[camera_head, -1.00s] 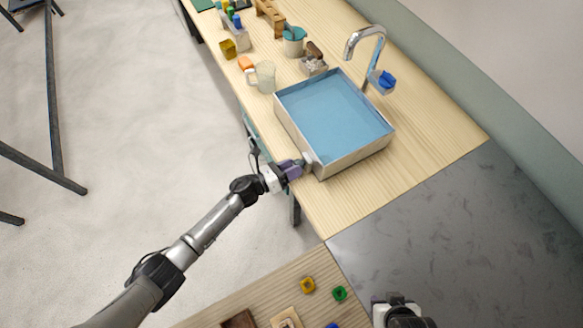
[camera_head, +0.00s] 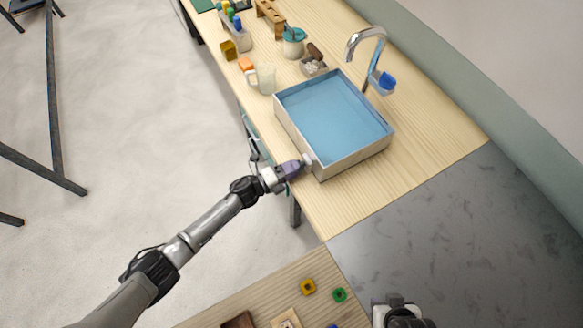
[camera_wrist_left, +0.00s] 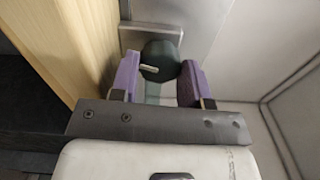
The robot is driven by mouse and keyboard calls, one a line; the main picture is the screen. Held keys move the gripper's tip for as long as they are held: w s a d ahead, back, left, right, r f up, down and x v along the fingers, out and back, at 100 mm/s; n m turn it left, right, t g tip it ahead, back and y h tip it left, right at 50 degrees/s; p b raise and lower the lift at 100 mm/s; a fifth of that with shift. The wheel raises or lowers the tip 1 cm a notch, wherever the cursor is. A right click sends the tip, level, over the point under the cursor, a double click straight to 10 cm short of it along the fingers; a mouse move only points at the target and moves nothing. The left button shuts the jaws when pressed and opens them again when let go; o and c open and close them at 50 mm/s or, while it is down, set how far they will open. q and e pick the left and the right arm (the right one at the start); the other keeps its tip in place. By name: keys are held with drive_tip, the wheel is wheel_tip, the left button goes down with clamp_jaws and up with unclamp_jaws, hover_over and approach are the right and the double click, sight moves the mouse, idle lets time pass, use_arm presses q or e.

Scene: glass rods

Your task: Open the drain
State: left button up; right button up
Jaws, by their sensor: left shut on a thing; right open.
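The sink basin (camera_head: 350,161) is a grey-walled box on the wooden counter, holding blue water in the head view. A drain knob (camera_head: 308,159) sits on its outer wall by the near left corner. In the left wrist view the knob (camera_wrist_left: 160,52) is dark and round with a small pale mark. My left gripper (camera_head: 301,164) is at this wall, its purple fingers on both sides of the knob and shut on it. The fingers (camera_wrist_left: 160,82) partly hide what lies behind the knob. My right gripper (camera_head: 400,312) is open at the bottom edge, only partly in view.
A curved faucet (camera_head: 366,42) with a blue piece (camera_head: 387,82) stands behind the basin. A clear mug (camera_head: 264,78), a teal-topped jar (camera_head: 293,42) and small items stand to the left. The counter right of the basin is clear.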

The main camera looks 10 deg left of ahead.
use_arm(q)
drive_tip(key=shift+n, duration=1.4)
use_arm(e)
drive_tip(key=shift+r, duration=0.15)
use_arm(q)
drive_tip(key=shift+n, duration=0.3)
use_arm(e)
drive_tip(key=shift+a, duration=0.1)
use_arm(q)
drive_tip(key=o, duration=0.8)
drive_tip(key=shift+o, duration=0.6)
drive_tip(key=shift+f, duration=0.15)
